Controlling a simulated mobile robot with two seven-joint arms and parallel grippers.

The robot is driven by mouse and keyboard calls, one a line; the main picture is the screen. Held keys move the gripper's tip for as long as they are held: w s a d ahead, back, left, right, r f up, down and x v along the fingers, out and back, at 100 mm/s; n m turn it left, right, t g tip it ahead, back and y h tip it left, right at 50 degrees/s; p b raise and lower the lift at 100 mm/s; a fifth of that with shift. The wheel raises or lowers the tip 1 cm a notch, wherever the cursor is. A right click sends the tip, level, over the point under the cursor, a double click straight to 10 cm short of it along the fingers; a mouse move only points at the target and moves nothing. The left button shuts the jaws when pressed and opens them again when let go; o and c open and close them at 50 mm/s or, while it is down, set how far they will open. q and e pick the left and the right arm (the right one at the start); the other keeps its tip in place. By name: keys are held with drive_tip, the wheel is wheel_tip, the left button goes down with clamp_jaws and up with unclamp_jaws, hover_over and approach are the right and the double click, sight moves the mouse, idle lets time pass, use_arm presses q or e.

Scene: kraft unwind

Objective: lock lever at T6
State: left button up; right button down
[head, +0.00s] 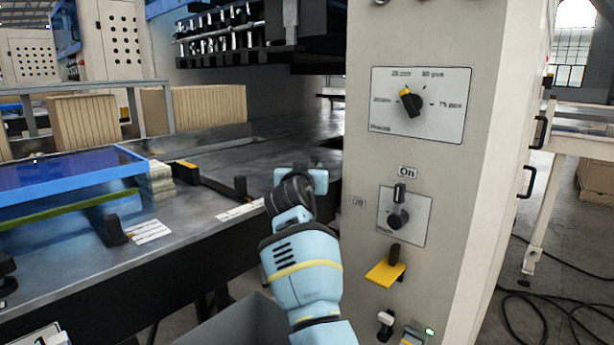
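No T6 mark is readable, so I cannot tell which lever it names. A yellow-and-black lever (388,268) sticks out low on the beige cabinet. A black rotary switch (399,208) above it has its handle upright towards "On". On the machine bed, a black upright piece (114,231) stands beside a white label (150,231), and a second label (240,211) lies near the bed edge. An arm of mine, seemingly the right, reaches up from the bottom centre. Its gripper (316,181) is over the bed edge, left of the cabinet; its fingers are mostly hidden behind the wrist.
A rotary dial (411,101) is high on the cabinet (481,190). More controls sit low on it, near a small green light (429,331). A grey bin (240,322) is below the bed. Cables (545,310) lie on the floor at right.

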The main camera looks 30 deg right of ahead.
idle(0.4)
drive_tip(key=c, duration=0.9)
unclamp_jaws()
drive_tip(key=shift+v, duration=3.95)
